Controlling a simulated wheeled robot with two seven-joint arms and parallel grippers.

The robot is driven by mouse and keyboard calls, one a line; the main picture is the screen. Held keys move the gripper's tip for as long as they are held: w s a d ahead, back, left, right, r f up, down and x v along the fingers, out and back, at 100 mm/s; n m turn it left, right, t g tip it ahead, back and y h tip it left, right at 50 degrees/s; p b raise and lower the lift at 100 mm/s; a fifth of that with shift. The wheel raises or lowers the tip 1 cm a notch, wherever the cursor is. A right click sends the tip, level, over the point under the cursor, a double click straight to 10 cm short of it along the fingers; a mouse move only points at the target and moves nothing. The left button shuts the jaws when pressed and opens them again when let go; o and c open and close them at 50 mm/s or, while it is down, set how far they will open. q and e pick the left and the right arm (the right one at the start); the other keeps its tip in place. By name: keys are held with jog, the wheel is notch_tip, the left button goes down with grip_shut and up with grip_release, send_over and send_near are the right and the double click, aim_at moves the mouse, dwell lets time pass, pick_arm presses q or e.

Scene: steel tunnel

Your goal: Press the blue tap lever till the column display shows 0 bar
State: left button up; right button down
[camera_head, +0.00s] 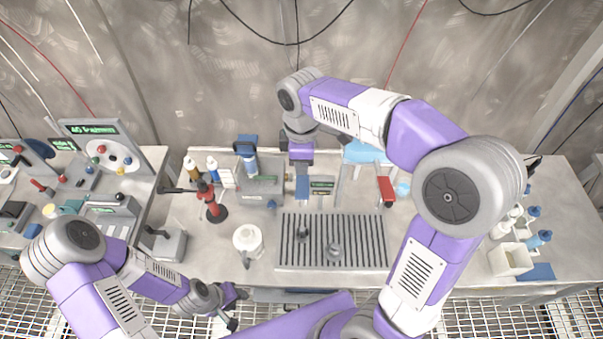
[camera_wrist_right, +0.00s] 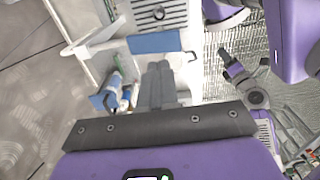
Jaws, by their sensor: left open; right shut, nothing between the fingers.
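A blue lever (camera_head: 302,188) stands on the counter's machine behind the drip tray (camera_head: 335,241). What looks like the same blue lever (camera_wrist_right: 154,42) lies just beyond my right fingertips in the right wrist view. My right gripper (camera_head: 301,172) is shut and empty, close above the lever; I cannot tell whether it touches. Its dark fingers (camera_wrist_right: 156,78) are together in the wrist view. A small display with green text (camera_head: 321,185) sits right of the lever; its reading is too small to tell. My left gripper (camera_head: 232,304) is open and empty near the counter's front edge.
A white jug (camera_head: 247,240) stands left of the drip tray. A red-and-black tool (camera_head: 211,203) and bottles (camera_head: 191,168) stand behind it. A red-handled item (camera_head: 387,190) is to the right. A white box (camera_head: 510,260) stands at far right, and a side bench (camera_head: 80,195) at left.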

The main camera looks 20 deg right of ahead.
notch_tip(320, 180, up, 6)
jog(key=w, duration=0.1)
jog(key=shift+d+r, duration=0.15)
jog(key=shift+d, duration=0.1)
dwell(1.2)
